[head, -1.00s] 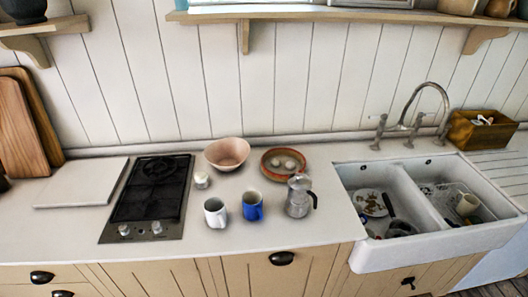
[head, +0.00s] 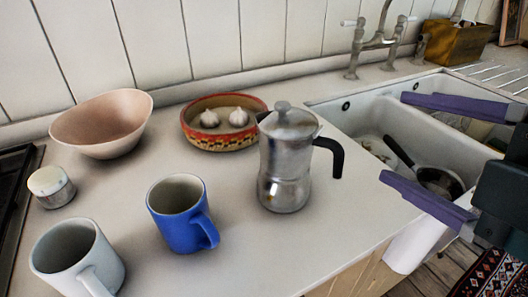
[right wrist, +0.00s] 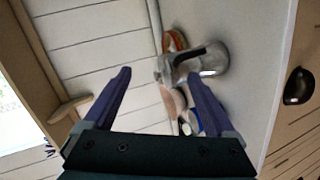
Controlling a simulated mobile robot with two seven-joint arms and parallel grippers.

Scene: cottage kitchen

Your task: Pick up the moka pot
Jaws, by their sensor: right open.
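The silver moka pot (head: 285,165) stands upright on the white counter (head: 262,252), its black handle pointing right toward the sink. My right gripper (head: 392,138) is open and empty, to the right of the pot and over the sink's near part, with purple fingers pointing left. In the right wrist view the moka pot (right wrist: 212,62) lies beyond the fingertips, its black handle facing the camera. The right gripper (right wrist: 158,88) has nothing between its fingers there. My left gripper is not in view.
A blue mug (head: 178,215), a white mug (head: 75,262) and a small jar (head: 50,187) stand left of the pot. A patterned dish (head: 222,140) with garlic is close behind it, and a pink bowl (head: 100,125) farther left. The sink (head: 352,100) is at right.

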